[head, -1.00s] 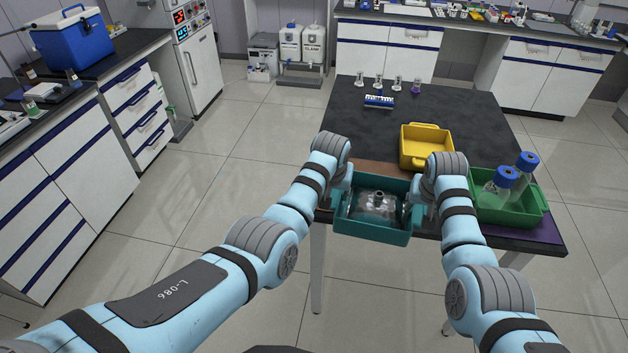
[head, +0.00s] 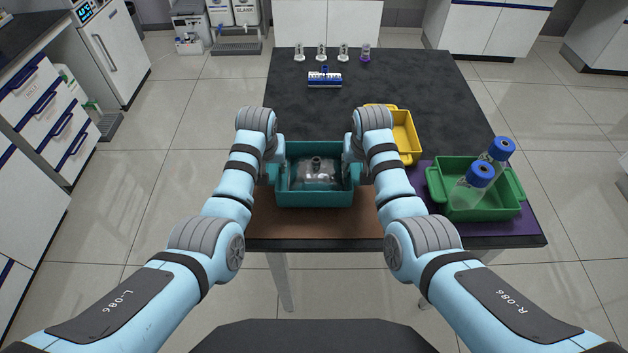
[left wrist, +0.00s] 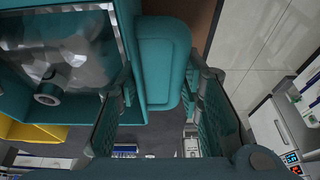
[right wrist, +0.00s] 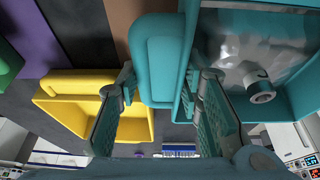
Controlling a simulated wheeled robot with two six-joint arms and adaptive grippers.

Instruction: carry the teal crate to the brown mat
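The teal crate (head: 315,200) is level between my two grippers in the head view and holds a clear, crumpled bag (head: 315,172) with a dark round fitting. The brown mat (head: 310,227) shows in front of and beside the crate, which covers part of it. I cannot tell whether the crate touches the mat. My left gripper (head: 272,172) is shut on the crate's left handle, also seen between the fingers in the left wrist view (left wrist: 162,62). My right gripper (head: 357,172) is shut on the right handle, seen in the right wrist view (right wrist: 158,62).
A green crate (head: 478,212) with two blue-capped bottles (head: 472,188) stands on a purple mat (head: 520,222) at right. A yellow crate (head: 405,137) is behind my right arm. A blue-and-white rack (head: 324,80) and several small flasks (head: 321,54) stand far back. The table's middle is bare.

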